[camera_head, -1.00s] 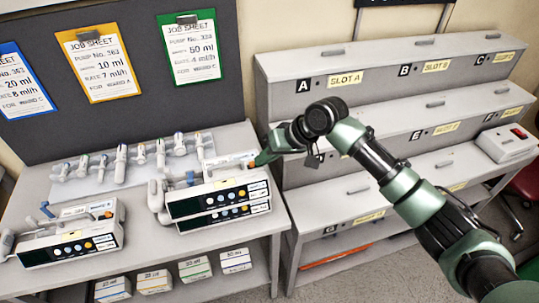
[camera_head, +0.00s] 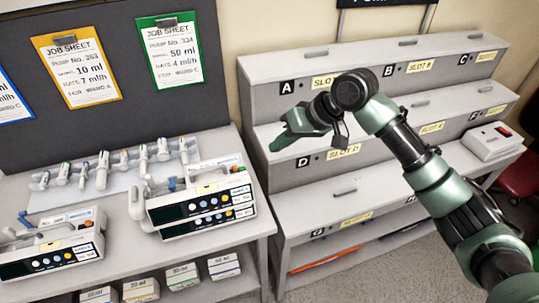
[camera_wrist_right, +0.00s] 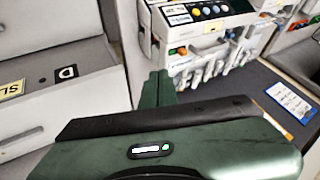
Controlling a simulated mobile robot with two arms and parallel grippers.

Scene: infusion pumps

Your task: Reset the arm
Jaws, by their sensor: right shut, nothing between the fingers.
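My right arm comes in from the right in the head view. Its green gripper (camera_head: 280,140) is shut and empty, held in the air in front of the slot shelf (camera_head: 285,180), near the D label. In the right wrist view the closed fingers (camera_wrist_right: 157,88) show in the middle, with the pumps beyond them. My left gripper is in neither view.
Stacked infusion pumps (camera_head: 202,213) and another pump group (camera_head: 50,262) stand on the left table (camera_head: 125,235). Several syringes lie behind them. Job sheets (camera_head: 76,68) hang on the dark board. A white box with a red switch (camera_head: 493,141) sits on the shelf's right end.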

